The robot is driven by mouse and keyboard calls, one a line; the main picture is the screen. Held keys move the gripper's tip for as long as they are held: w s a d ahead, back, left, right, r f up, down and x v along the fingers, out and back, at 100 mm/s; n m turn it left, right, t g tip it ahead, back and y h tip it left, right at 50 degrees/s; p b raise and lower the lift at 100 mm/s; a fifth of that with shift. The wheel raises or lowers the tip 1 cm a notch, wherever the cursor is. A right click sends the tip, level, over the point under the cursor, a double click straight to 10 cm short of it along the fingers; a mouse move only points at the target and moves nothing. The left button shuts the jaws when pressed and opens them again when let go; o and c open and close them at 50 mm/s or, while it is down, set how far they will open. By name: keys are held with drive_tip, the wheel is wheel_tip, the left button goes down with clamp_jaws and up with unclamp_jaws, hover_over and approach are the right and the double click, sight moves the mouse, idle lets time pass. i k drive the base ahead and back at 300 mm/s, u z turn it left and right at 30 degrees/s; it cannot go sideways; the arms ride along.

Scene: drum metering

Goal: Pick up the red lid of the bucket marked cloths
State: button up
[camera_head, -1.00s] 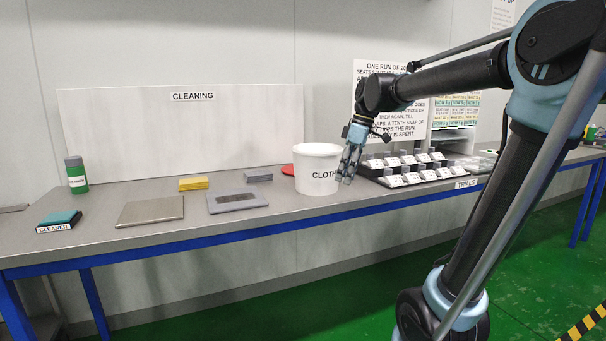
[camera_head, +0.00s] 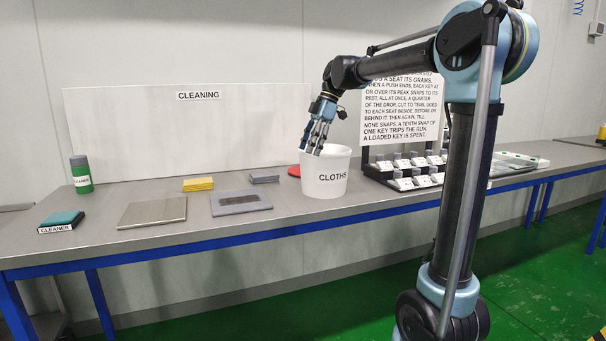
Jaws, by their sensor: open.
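The white bucket (camera_head: 325,178) marked CLOTHS stands on the grey bench, right of the middle. My gripper (camera_head: 313,151) is open and empty, fingers pointing down. In the picture it overlaps the bucket's rim at the upper left; how far in front or above it is, I cannot tell. It is apart from the red lid in the picture.
On the bench (camera_head: 300,208) stand yellow sponges (camera_head: 198,184), a grey stack (camera_head: 264,179), a dark-topped grey tray (camera_head: 240,202), a flat plate (camera_head: 153,212) and a green cleaner bottle (camera_head: 81,175). A key rack (camera_head: 408,172) is close on the bucket's right. A white board (camera_head: 190,135) stands behind.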

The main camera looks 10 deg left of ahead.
sight(294, 170)
drive_tip(key=z, duration=0.05)
drive_tip(key=i, duration=1.35)
